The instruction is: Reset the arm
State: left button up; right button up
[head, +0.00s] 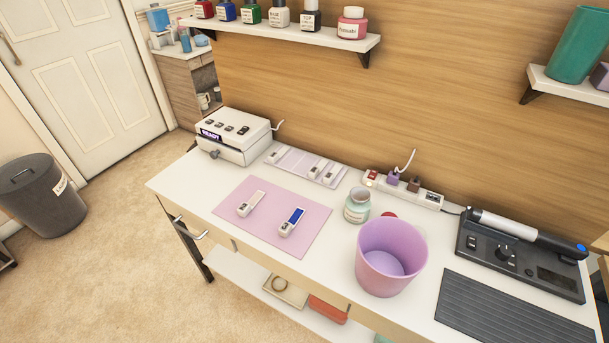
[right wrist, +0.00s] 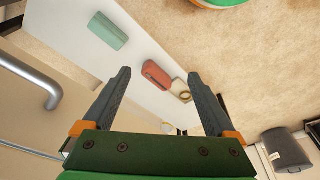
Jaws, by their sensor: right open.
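My right gripper (right wrist: 159,73) shows in the right wrist view with its two dark fingers spread apart and nothing between them. Beyond the fingers is the white lower shelf (right wrist: 78,32), which carries a green block-like item (right wrist: 108,31), a red item (right wrist: 156,74) and a beige tray with a ring (right wrist: 181,90). The fingers look clear of these items. Neither gripper and no arm shows in the head view. My left gripper is not in any view.
The white desk (head: 185,187) holds a pink mat (head: 262,236) with two small devices, a purple bin (head: 392,257), a jar (head: 357,206) and a black device (head: 520,259). A metal handle (right wrist: 40,85) is left of the gripper. A dark trash can (head: 43,199) stands on open floor.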

pick_arm(q)
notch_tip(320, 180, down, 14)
jog(key=b, duration=1.2)
pick_arm(e)
jog(key=s+d+f+g, duration=0.1)
jog(key=s+f, duration=0.4)
jog(key=f, duration=0.4)
jog(key=s+d+f, duration=0.1)
jog(key=s+f, duration=0.3)
jog(key=f, duration=0.5)
jog(key=s+f+g, duration=0.1)
jog(key=s+f, duration=0.4)
jog(key=f, duration=0.5)
pick_arm(q)
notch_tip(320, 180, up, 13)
jog(key=p, duration=1.3)
pick_arm(e)
notch_tip(320, 180, up, 14)
jog(key=shift+w+d+f, duration=0.15)
jog(key=shift+w+d, duration=0.05)
